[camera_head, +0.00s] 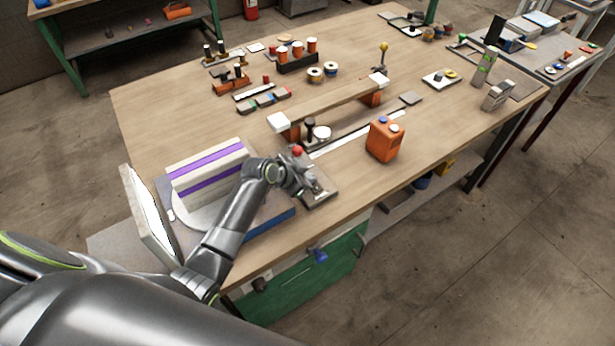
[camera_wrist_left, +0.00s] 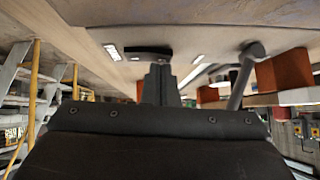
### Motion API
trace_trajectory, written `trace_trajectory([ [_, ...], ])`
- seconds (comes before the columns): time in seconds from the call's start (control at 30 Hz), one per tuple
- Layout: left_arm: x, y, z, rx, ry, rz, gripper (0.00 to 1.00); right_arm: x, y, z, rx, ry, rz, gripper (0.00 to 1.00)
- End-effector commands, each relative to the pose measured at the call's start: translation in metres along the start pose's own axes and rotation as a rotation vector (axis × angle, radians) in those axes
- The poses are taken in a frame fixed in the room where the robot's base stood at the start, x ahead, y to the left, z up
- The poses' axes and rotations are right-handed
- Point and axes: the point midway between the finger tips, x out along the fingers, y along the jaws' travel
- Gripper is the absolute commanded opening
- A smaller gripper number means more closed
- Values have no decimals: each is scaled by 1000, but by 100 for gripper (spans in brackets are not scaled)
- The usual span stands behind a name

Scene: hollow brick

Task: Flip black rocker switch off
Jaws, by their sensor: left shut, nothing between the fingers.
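A grey plate (camera_head: 322,196) lies near the bench's front edge, partly covered by my left gripper (camera_head: 305,186). My left gripper is shut and empty, low over this plate. In the left wrist view, its closed fingertips (camera_wrist_left: 160,70) point at a black, rounded piece (camera_wrist_left: 148,51), which looks like the rocker switch. The fingertips overlap its lower edge in the picture; I cannot tell whether they touch it. Which way the rocker is tilted is unclear. In the head view the switch is hidden or too small to make out. My right gripper is not in view.
A red knob (camera_head: 297,151) stands close beside the gripper. A white block with purple bands (camera_head: 205,170) lies to the left. An orange canister (camera_head: 385,139) stands to the right, and a raised wooden beam (camera_head: 335,102) behind.

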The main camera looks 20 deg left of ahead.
Motion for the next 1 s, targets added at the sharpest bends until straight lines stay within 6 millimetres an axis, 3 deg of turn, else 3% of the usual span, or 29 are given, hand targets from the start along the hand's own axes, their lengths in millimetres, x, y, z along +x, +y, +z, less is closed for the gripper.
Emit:
trace_trajectory([
  [0.07, 5, -2, 5, -1, 0, 1, 0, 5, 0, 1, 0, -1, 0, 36],
  [1.0, -1, 14, 0, -2, -2, 2, 0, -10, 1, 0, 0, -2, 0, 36],
])
